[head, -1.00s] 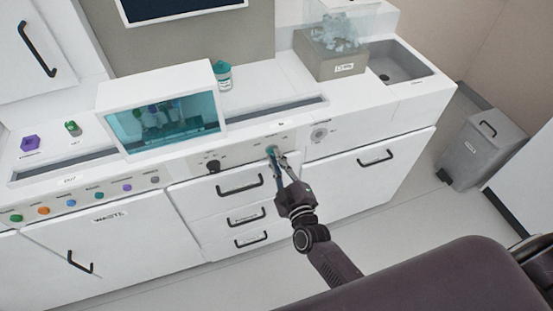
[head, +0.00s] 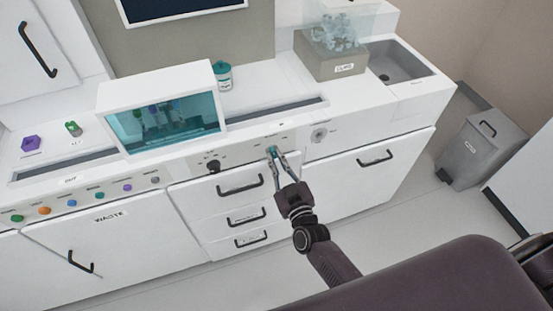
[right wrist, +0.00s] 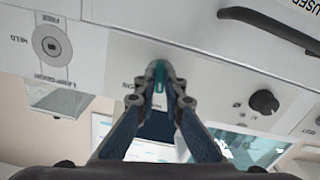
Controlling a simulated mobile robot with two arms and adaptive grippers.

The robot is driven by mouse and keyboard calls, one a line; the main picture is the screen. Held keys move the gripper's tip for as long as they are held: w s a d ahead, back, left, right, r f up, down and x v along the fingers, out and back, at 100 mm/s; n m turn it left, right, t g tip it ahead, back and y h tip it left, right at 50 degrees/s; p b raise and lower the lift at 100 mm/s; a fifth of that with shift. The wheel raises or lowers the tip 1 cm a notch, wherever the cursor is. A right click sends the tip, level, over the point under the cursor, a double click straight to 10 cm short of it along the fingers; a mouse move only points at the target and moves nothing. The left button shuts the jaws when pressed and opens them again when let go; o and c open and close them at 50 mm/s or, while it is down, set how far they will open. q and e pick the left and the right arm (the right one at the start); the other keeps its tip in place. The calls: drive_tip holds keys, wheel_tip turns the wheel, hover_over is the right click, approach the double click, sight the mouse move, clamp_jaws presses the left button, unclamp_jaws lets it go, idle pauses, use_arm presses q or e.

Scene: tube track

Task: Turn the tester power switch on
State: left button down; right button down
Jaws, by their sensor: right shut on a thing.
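The tester power switch (head: 272,149) is a small teal lever on the white front panel of the counter, right of a dark knob. My right gripper (head: 277,157) is at the panel with its fingers on the switch. In the right wrist view the teal switch (right wrist: 159,74) stands between the two fingertips of my right gripper (right wrist: 160,98), which is shut on it. The fingertips hide part of the switch and its lettering, so I cannot tell its position. My left gripper is not in view.
A dark knob (head: 213,166) is left of the switch and a round lock (head: 319,135) is to its right. Drawers with black handles (head: 240,186) lie below. A glass-fronted tester box (head: 165,122) stands on the counter. A grey bin (head: 484,150) stands at the right.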

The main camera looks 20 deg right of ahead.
drive_tip(key=m, duration=0.5)
drive_tip(key=shift+f+m, duration=0.1)
drive_tip(key=shift+m, duration=0.2)
drive_tip(key=m+b, duration=0.1)
drive_tip(key=m, duration=0.4)
drive_tip(key=shift+m, duration=0.3)
drive_tip(key=c, duration=2)
unclamp_jaws()
drive_tip(key=shift+s, duration=0.1)
drive_tip(key=s, duration=1.1)
drive_tip(key=shift+s+d, duration=0.15)
drive_tip(key=shift+s, duration=0.25)
